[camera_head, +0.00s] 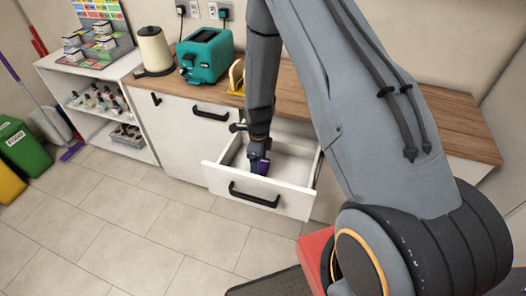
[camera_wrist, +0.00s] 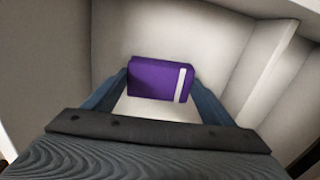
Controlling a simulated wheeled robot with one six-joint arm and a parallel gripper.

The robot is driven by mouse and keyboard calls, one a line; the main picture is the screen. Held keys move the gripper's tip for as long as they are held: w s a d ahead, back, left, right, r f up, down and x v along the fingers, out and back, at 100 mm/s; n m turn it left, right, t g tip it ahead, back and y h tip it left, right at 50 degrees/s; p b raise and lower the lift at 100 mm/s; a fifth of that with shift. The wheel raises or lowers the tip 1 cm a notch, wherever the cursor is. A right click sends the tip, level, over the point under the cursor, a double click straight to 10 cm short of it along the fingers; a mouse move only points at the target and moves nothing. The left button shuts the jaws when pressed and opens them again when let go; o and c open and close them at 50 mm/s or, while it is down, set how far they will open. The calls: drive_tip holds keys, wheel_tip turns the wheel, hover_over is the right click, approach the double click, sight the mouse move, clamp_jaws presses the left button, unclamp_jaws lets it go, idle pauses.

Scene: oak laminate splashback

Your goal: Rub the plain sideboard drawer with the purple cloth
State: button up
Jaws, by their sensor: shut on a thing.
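The white sideboard drawer (camera_head: 297,199) is pulled open, with a black handle on its front. My gripper (camera_head: 259,164) reaches down into it from above. In the wrist view my gripper (camera_wrist: 160,88) is shut on the purple cloth (camera_wrist: 150,78), a folded block with a white stripe near its right end. The cloth also shows as a small purple patch (camera_head: 263,167) in the head view. It is inside the drawer, close to the pale drawer bottom (camera_wrist: 150,108); I cannot tell whether it touches. My arm hides part of the drawer's back.
The wooden worktop (camera_head: 440,125) above holds a teal toaster (camera_head: 205,57), a cream kettle (camera_head: 154,50) and a yellow rack (camera_head: 236,77). Open shelves (camera_head: 115,115) stand at the left, with green (camera_head: 25,150) and yellow bins beyond. The tiled floor before the drawer is clear.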

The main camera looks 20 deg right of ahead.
sight(263, 167)
drive_tip(key=shift+s+d+r, duration=0.1)
drive_tip(key=shift+s+d, duration=0.35)
drive_tip(key=shift+d, duration=0.3)
drive_tip(key=shift+a+r+p, duration=0.15)
drive_tip(key=shift+r+p, duration=2)
drive_tip(key=shift+r, duration=1.8)
